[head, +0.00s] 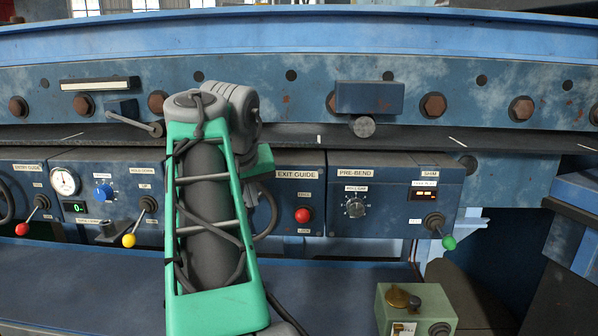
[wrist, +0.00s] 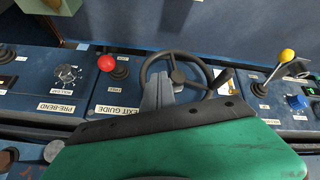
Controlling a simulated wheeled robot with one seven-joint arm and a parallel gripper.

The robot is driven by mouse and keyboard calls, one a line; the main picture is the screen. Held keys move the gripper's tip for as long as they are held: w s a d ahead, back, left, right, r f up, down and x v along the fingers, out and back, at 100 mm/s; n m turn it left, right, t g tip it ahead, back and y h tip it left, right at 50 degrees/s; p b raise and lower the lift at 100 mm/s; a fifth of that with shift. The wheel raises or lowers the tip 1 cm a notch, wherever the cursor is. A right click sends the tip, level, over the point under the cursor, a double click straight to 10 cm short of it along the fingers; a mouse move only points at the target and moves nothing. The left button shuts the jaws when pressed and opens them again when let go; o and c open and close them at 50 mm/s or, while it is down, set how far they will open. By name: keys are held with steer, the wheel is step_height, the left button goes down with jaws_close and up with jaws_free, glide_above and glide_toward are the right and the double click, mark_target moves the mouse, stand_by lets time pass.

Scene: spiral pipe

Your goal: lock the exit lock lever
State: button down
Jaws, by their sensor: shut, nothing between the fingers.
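The exit lock lever has a red ball knob (head: 302,215) and sits on the EXIT GUIDE panel, just right of my arm in the head view. In the wrist view, which shows the panel upside down, the red knob (wrist: 107,63) is left of my gripper, its short stem running to a dark round base. My gripper (wrist: 158,80) is shut and empty, its grey fingers in front of the handwheel (wrist: 180,72). The fingers and the red knob look apart. In the head view my arm hides the gripper and most of the handwheel.
The PRE-BEND panel with a dial (head: 355,207) and a green-knobbed lever (head: 449,242) are to the right. A yellow-knobbed lever (head: 129,240) and another red-knobbed lever (head: 22,229) are to the left. A dark ledge (head: 400,139) runs above the panels. A small green box (head: 416,308) stands at the front.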

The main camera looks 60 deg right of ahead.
step_height(320, 180, up, 8)
steer(key=m+h+p, duration=0.1)
steer(key=m, duration=0.1)
glide_above(301, 216)
steer(key=a, duration=0.2)
steer(key=shift+w+a, duration=0.15)
steer(key=shift+w, duration=0.3)
steer(key=d+f+b, duration=0.1)
steer(key=f+b, duration=0.2)
steer(key=d+f+b, duration=0.1)
steer(key=f+b, duration=0.3)
steer(key=d+f+b, duration=0.1)
steer(key=f+b, duration=0.2)
steer(key=f, duration=0.1)
steer(key=shift+w+d+b, duration=0.15)
steer(key=shift+d+b, duration=0.25)
steer(key=shift+g, duration=0.3)
